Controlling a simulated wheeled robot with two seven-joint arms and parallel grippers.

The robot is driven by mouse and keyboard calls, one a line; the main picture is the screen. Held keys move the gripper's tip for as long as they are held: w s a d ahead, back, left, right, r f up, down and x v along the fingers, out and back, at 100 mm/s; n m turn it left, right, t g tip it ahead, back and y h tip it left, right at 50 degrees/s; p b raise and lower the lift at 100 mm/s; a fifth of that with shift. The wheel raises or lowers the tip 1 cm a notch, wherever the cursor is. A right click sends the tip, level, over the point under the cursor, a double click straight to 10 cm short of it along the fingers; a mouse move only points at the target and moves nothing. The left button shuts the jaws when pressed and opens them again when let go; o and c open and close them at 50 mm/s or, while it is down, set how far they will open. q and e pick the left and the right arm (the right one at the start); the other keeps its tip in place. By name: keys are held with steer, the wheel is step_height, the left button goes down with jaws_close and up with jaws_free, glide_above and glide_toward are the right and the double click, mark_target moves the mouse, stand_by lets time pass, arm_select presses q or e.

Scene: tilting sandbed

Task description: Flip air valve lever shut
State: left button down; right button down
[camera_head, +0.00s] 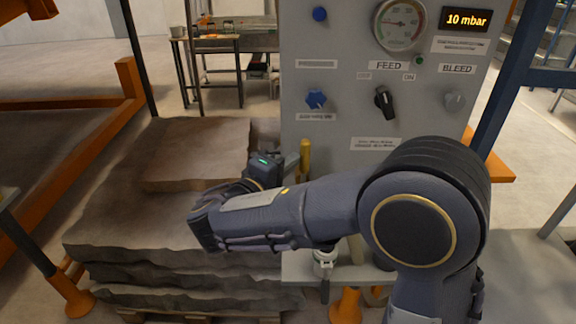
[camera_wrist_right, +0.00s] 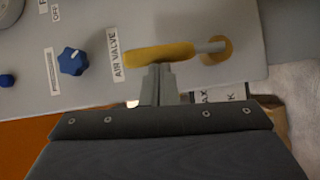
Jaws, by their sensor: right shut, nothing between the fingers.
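The air valve lever has a yellow handle (camera_wrist_right: 158,53) on a grey stem beside the label AIR VALVE in the right wrist view. In the head view the yellow handle (camera_head: 305,158) stands upright at the left edge of the grey panel. My right gripper (camera_wrist_right: 158,72) is shut and empty. Its fingertips overlap the handle's lower edge in the wrist view; I cannot tell if they touch it. In the head view the right gripper (camera_head: 291,166) is just left of the handle, its fingers partly hidden. My left gripper is not in view.
Stacked stone-like slabs (camera_head: 110,215) lie left of the panel, below my right forearm.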

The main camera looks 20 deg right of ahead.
steer(key=s+d+f+m+y+b, duration=0.1)
steer(key=d+m+y+b, duration=0.4)
steer(key=b, duration=0.6)
steer(key=s+d+f+m+y+b, duration=0.2)
steer(key=d+m+y+b, duration=0.3)
steer(key=b, duration=0.5)
steer(key=shift+f+m+y+b, duration=0.3)
steer(key=shift+f+b, duration=0.05)
steer(key=shift+f, duration=0.4)
steer(key=shift+d, duration=0.15)
